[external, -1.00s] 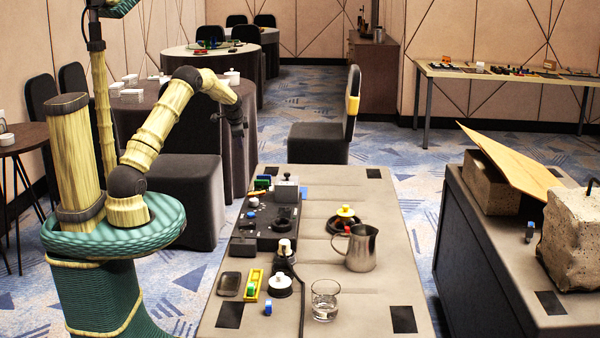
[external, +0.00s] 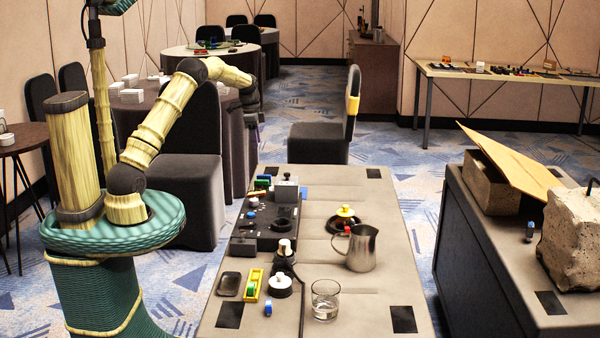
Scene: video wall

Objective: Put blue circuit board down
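My gripper (external: 256,118) hangs down in front of the round dark-clothed table, beyond the far left corner of the near table. It is small and dark, and I cannot tell whether its fingers are open or shut. A small purple-blue spot shows at its tip; I cannot tell if it is a held piece. I cannot clearly make out a blue circuit board.
The near table (external: 330,190) holds a black tray of parts (external: 266,238), a metal pitcher (external: 361,248), a glass (external: 325,300) and a black dish with a yellow-topped piece (external: 345,212). Its far right part is clear. A chair (external: 320,142) stands beyond it.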

